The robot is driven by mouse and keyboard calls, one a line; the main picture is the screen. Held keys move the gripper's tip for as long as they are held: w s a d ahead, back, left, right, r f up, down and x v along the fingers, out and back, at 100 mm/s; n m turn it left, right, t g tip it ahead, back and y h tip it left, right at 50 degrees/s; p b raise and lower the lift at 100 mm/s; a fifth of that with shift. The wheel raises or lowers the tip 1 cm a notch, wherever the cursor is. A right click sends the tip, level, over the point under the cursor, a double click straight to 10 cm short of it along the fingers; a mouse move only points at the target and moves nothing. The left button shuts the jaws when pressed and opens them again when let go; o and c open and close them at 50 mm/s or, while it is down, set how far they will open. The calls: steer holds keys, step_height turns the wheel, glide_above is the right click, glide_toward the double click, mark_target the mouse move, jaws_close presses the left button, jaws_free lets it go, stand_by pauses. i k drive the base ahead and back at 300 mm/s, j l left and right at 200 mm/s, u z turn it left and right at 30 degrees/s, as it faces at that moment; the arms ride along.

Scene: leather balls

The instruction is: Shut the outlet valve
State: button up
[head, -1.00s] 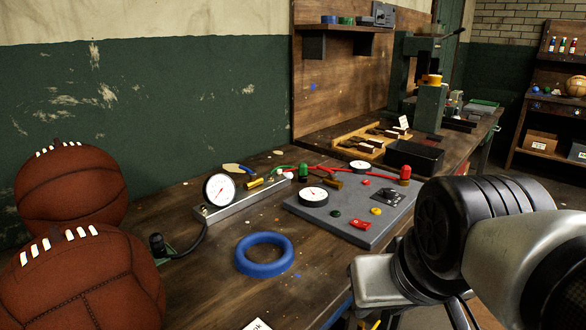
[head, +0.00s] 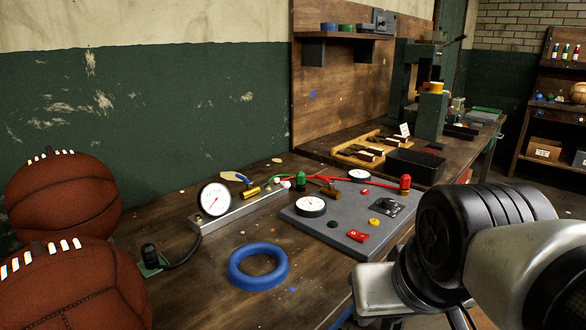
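A grey panel (head: 318,229) lies on the workbench, carrying two white dial gauges, a green-capped fitting (head: 301,181) at its back left and a red-capped fitting (head: 404,184) at its back right. A red line (head: 350,180) runs between the capped fittings, with a brass part (head: 330,192) near it. A red piece (head: 357,236) and a yellow knob (head: 375,222) sit at the panel's front. I cannot tell which part is the outlet valve or how it is set. My arm fills the lower right; my gripper's fingers are not visible.
A blue ring (head: 259,267) lies in front of the panel. A gauge on a metal bar (head: 235,211) with a black hose stands left of it. Two brown leather balls (head: 75,285) fill the left. A black tray (head: 415,166) and a wooden rack (head: 362,150) lie behind.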

mark_target(331, 183)
steer(key=i+l, duration=0.2)
steer(key=l, duration=0.15)
steer(key=i+l+u, duration=0.1)
steer(key=l, duration=0.2)
steer(key=i+l, duration=0.25)
steer(key=l+u, duration=0.05)
steer(key=l, duration=0.05)
